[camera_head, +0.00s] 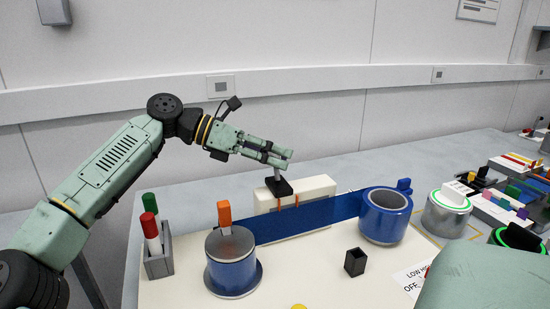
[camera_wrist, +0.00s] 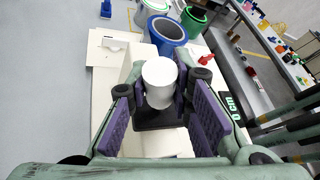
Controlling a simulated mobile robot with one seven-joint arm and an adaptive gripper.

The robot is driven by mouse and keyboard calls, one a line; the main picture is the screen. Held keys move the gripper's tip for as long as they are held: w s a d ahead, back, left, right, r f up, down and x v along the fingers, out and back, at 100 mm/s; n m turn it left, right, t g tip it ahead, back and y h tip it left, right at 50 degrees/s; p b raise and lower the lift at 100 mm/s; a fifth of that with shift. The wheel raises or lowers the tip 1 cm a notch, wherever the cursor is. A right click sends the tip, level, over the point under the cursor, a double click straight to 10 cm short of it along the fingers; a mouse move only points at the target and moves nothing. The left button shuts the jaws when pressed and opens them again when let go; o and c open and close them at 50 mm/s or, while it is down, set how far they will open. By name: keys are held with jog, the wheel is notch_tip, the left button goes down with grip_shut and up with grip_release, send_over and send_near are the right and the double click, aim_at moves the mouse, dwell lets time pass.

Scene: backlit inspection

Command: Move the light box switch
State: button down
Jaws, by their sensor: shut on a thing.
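The light box (camera_head: 322,188) is a long white box at the back of the cream board. Its switch is a pale lever (camera_head: 277,174) rising from a black base (camera_head: 280,187) on the box's left top. My gripper (camera_head: 284,157) comes in from the upper left and is shut on the lever's upper part. In the wrist view the lever's round white top (camera_wrist: 159,82) sits between the two purple-padded fingers, with the black base (camera_wrist: 160,118) beneath it. The fingers hide part of the lever in the head view.
A blue can with an orange piece (camera_head: 224,217) and a grey holder with red and green sticks (camera_head: 159,262) stand at left front. A blue strip (camera_head: 300,221) crosses before the box to an open blue container (camera_head: 385,215). A small black cup (camera_head: 355,262) stands in front.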

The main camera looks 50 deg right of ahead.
jog(key=s+m+t+b, duration=0.1)
jog(key=a+m+t+b, duration=0.1)
jog(key=b, duration=0.1)
jog(key=s+m+t+h+b, duration=0.1)
jog(key=b, duration=0.1)
jog(key=shift+s+a, duration=0.25)
jog(key=shift+s, duration=0.05)
jog(key=shift+s+a+f+m+t+h+b, duration=0.1)
jog(key=shift+s+a+m+t+h+b, duration=0.15)
jog(key=shift+s+m+t+b, duration=0.45)
jog(key=shift+s+a+m+t+h+b, duration=0.25)
jog(key=shift+m+t+b, duration=0.25)
jog(key=shift+b, duration=0.45)
jog(key=c, duration=1.4)
grip_release()
jog(key=v, duration=1.2)
jog(key=shift+w+f, duration=0.1)
